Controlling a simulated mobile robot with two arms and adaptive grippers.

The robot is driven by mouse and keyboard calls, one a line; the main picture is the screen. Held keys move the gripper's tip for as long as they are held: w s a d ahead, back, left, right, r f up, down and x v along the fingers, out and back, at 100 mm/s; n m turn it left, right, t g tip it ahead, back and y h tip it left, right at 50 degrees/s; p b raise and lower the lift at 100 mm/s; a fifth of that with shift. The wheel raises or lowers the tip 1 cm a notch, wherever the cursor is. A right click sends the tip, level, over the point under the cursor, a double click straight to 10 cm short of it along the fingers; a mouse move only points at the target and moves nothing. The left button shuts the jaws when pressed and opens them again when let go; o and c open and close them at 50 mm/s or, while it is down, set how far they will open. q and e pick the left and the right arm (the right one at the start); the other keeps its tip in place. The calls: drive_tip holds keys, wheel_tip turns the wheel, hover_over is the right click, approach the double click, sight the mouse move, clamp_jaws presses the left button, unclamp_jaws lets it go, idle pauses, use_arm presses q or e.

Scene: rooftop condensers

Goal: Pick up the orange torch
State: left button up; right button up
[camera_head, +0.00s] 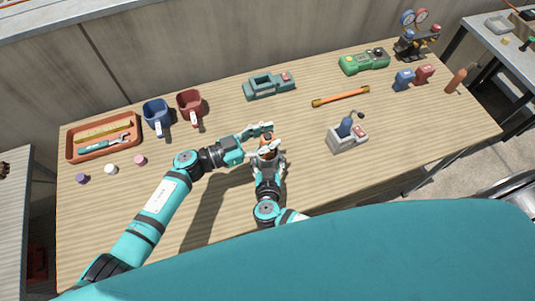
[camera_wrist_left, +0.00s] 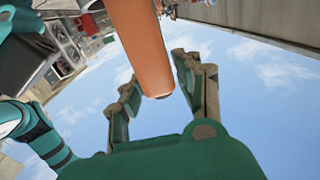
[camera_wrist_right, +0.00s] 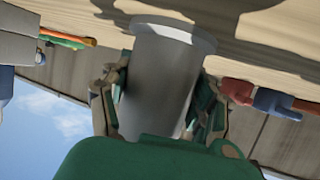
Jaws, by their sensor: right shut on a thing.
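The orange torch (camera_head: 267,154) stands about upright between my two grippers near the middle of the table. In the left wrist view its orange body (camera_wrist_left: 142,45) ends between the fingers. In the right wrist view a grey cylinder with a flared rim (camera_wrist_right: 160,75), seemingly the torch's lower part, sits between the fingers. My right gripper (camera_head: 268,163) is shut on it. My left gripper (camera_head: 274,135) is open, its fingers on either side of the orange end with visible gaps. Whether the rim touches the table is unclear.
A teal device (camera_head: 269,85) lies behind. Red (camera_head: 190,106) and blue (camera_head: 157,117) mugs and an orange tray (camera_head: 103,154) stand left. An orange-brown cylinder (camera_head: 456,80) stands far right. The front right is clear.

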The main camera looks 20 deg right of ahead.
use_arm(q)
clamp_jaws()
wheel_tip(320, 180, up, 18)
idle(0.7)
use_arm(e)
drive_tip(key=o, duration=1.6)
drive_tip(key=shift+c, duration=0.2)
use_arm(q)
drive_tip(key=shift+r+p, duration=0.7)
drive_tip(key=shift+r, duration=0.05)
use_arm(e)
drive_tip(key=shift+v, duration=4.55)
